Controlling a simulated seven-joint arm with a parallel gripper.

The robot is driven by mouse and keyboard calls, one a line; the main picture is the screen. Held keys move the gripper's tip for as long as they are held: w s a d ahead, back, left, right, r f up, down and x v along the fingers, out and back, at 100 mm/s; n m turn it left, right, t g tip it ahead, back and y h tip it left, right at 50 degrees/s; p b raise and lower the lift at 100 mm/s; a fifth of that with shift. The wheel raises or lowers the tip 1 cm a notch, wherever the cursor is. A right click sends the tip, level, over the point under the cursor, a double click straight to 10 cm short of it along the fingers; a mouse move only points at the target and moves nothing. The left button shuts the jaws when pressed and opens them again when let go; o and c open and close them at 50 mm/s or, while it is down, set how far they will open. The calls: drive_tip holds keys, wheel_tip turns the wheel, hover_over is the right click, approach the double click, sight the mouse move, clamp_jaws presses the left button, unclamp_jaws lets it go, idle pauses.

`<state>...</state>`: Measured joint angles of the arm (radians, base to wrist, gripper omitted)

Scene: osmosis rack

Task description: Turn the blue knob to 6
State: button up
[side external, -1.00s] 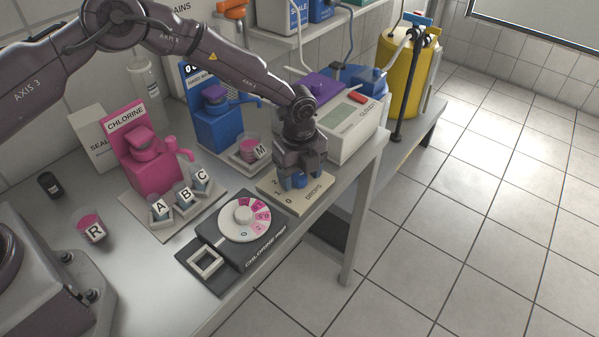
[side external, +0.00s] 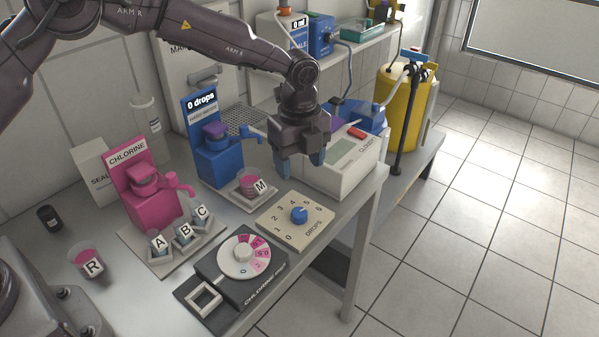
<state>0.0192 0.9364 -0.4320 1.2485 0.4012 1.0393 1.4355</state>
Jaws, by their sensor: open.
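The blue knob (side external: 299,214) sits in the middle of a cream dial plate (side external: 275,226) marked DROPS, with numbers around it. The knob's pointer is too small for me to tell which number it faces. My gripper (side external: 299,163) is above and slightly behind the knob, pointing down, open and empty, clear of it. The blue hard-water dispenser (side external: 217,160) stands behind left of the dial, and its display (side external: 202,102) reads "0 drops".
A cup marked M (side external: 250,188) stands left of my gripper. The chlorine disc device (side external: 240,262) lies in front of the dial. The pink chlorine dispenser (side external: 148,197) and cups A, B, C are left. A cream instrument (side external: 345,165) stands close right. The bench edge is near.

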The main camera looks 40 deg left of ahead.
sight(299, 212)
drive_tip(key=shift+d, duration=0.1)
drive_tip(key=f+n, duration=1.2)
drive_tip(key=f, duration=0.1)
drive_tip(key=shift+a, duration=0.2)
idle(0.4)
drive_tip(key=shift+c, duration=0.4)
drive_tip(key=c, duration=0.8)
drive_tip(key=shift+n, duration=0.8)
drive_tip(key=shift+c, duration=0.2)
